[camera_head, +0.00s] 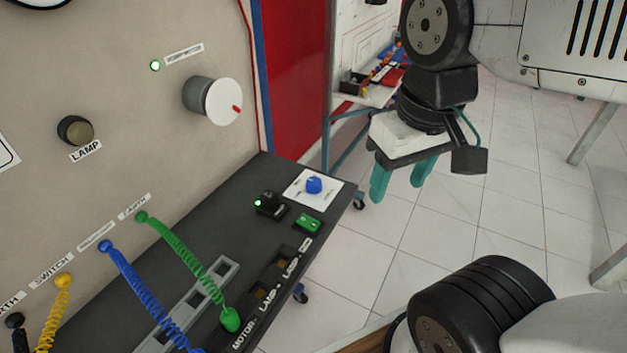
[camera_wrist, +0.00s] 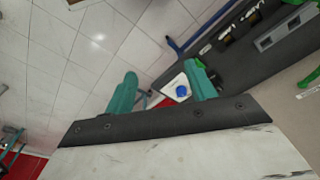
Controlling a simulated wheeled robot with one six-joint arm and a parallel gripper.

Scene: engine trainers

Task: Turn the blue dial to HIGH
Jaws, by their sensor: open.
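The blue dial (camera_head: 314,185) is a small knob on a white square plate (camera_head: 327,195) at the right end of the dark shelf. The plate's markings are too small to read. In the wrist view the blue dial (camera_wrist: 182,91) shows between the two teal fingers, nearer the right one, which covers part of the plate's edge. My gripper (camera_head: 402,190) hangs to the right of the dial and above it, fingers apart, with nothing between them. It is apart from the dial. The gripper shows at the bottom of the wrist view (camera_wrist: 163,95).
Beside the dial are a black switch with a green light (camera_head: 269,202) and a green rocker switch (camera_head: 308,223). A large grey knob (camera_head: 212,101) juts from the upright panel. Green (camera_head: 190,255) and blue (camera_head: 140,290) coiled leads hang over the shelf. Open floor lies right of it.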

